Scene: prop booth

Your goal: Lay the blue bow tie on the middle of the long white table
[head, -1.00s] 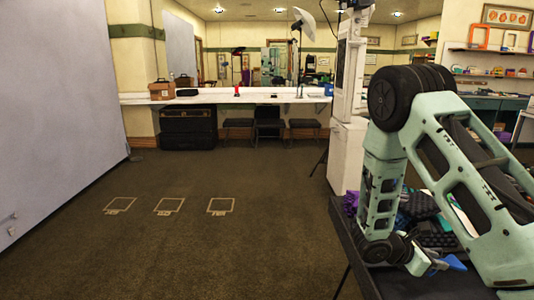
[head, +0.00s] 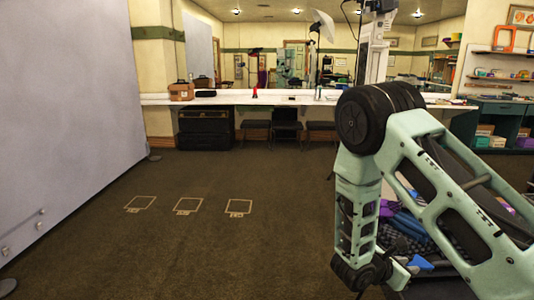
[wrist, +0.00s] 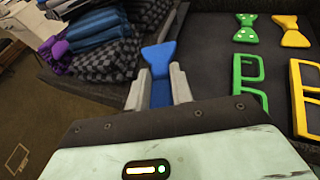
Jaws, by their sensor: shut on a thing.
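My gripper (wrist: 158,75) is shut on the blue bow tie (wrist: 158,56), whose wide end sticks out past the fingertips in the wrist view. In the head view the bow tie (head: 421,263) shows as a small blue patch at my gripper, low on the right. The long white table (head: 222,100) runs along the back wall under a mirror, far from my gripper. Its right part is hidden behind my arm.
A brown box (head: 181,92), a black item (head: 205,94) and a red item (head: 254,93) stand on the white table. Chairs (head: 286,123) and a black trunk (head: 205,128) are beneath. Below my gripper, a dark surface holds yellow glasses (wrist: 301,95) and folded cloths. Open carpet lies ahead.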

